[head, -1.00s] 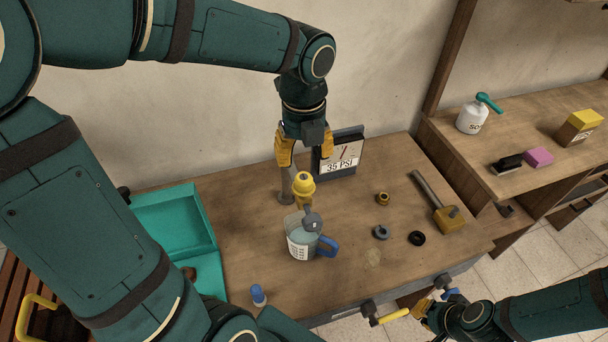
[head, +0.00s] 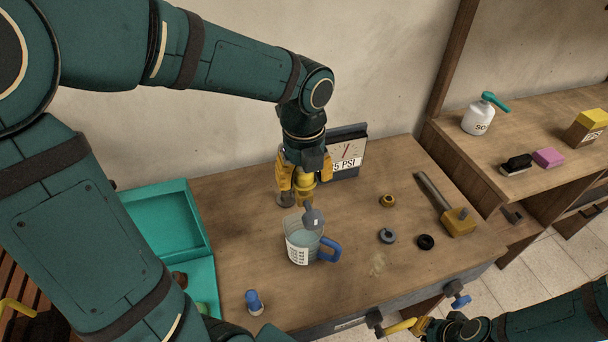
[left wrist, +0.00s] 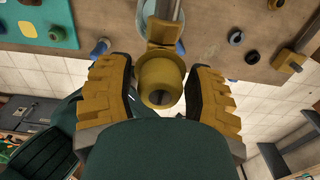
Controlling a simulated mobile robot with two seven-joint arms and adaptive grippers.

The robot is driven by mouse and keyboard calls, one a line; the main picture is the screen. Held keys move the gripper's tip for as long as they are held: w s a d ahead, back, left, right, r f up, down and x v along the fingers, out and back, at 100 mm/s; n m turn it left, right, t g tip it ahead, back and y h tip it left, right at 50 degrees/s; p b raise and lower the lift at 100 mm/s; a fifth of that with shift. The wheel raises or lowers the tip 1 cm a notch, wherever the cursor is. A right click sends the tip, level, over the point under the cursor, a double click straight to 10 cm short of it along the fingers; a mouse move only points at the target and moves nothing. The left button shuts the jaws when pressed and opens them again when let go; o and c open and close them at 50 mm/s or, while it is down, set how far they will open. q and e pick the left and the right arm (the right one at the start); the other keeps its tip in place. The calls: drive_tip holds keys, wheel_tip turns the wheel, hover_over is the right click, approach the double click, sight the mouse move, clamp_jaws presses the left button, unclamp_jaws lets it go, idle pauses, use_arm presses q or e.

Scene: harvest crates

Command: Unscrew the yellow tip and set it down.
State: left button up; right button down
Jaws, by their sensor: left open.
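The yellow tip (head: 306,182) sits above the bench, on top of a yellow fitting behind the clear jug (head: 301,246). My left gripper (head: 305,177) points down over it, open, with one finger on each side. In the left wrist view the round yellow tip (left wrist: 160,82) lies between the two spread fingers (left wrist: 160,95), with visible gaps on both sides. A grey rod runs from the fitting toward the jug. My right gripper (head: 424,328) is at the bottom edge, beside a yellow lever (head: 400,326); its fingers are partly hidden.
A gauge board (head: 345,154) stands close behind the left gripper. A teal case (head: 172,235) lies left, a blue-capped bottle (head: 254,302) in front. A brass ring (head: 387,201), grey part (head: 387,236), black ring (head: 426,242) and mallet (head: 458,221) lie right. Bench between is bare.

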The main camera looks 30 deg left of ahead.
use_arm(q)
drive_tip(key=c, duration=0.6)
drive_tip(key=shift+n, duration=0.3)
drive_tip(key=shift+c, duration=0.4)
drive_tip(key=shift+n, duration=0.6)
drive_tip(key=shift+c, duration=0.4)
drive_tip(key=n, duration=0.4)
drive_tip(key=shift+n, duration=0.4)
drive_tip(key=n, duration=0.5)
drive_tip(key=o, duration=0.8)
drive_tip(key=shift+d, duration=0.1)
